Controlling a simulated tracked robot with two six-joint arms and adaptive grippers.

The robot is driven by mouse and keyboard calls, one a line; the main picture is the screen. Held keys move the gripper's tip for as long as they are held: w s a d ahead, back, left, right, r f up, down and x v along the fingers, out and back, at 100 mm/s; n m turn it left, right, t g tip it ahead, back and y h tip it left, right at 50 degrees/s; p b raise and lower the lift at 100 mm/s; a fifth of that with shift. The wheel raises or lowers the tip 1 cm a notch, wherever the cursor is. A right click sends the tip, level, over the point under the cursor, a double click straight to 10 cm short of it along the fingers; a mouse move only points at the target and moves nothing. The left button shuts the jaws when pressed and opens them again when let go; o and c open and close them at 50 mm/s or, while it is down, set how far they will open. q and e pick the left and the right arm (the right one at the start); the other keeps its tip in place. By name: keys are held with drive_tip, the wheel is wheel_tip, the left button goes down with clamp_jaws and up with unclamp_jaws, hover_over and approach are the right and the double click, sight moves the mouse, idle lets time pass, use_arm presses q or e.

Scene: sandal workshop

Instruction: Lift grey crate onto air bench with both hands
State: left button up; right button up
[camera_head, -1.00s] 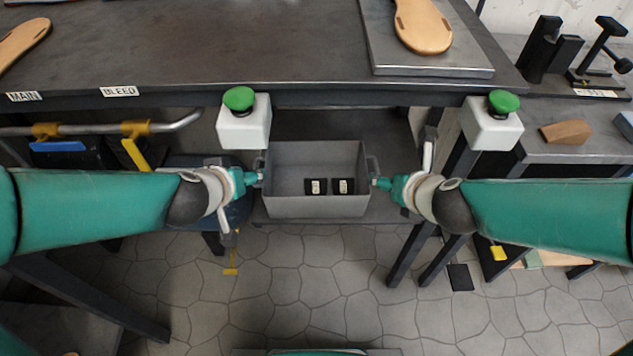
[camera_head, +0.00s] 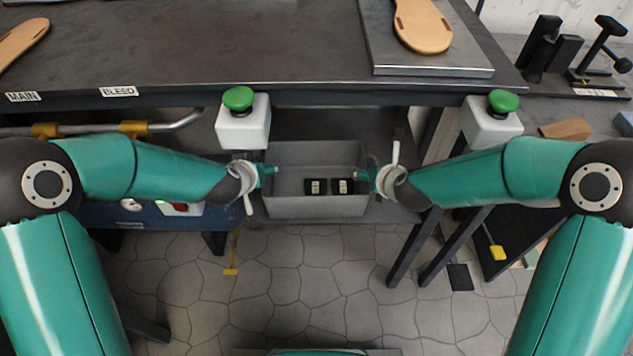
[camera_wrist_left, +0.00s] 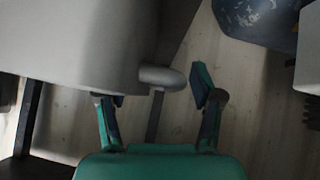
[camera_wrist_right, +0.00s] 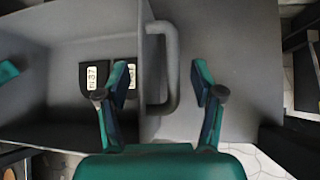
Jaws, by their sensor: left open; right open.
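The grey crate (camera_head: 315,207) stands upright below the front edge of a dark-topped bench (camera_head: 220,50), which carries MAIN and BLEED labels and seems to be the air bench. Two black labelled pieces (camera_head: 329,186) lie inside the crate. My left gripper (camera_head: 270,171) is open at the crate's left side; in the left wrist view the crate's handle (camera_wrist_left: 162,77) shows between its fingers, and the crate wall partly hides one fingertip. My right gripper (camera_head: 368,178) is open at the right side; in the right wrist view the handle (camera_wrist_right: 172,70) lies between its fingers.
Two white boxes with green buttons, left (camera_head: 243,122) and right (camera_head: 492,124), hang at the bench's front edge above my wrists. A metal plate (camera_head: 433,71) with a sandal sole lies on the bench at right. The bench top's middle is clear.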

use_arm(q)
clamp_jaws()
use_arm(e)
clamp_jaws()
use_arm(q)
drive_tip(key=shift+r, duration=0.1)
use_arm(e)
drive_tip(key=shift+r, duration=0.1)
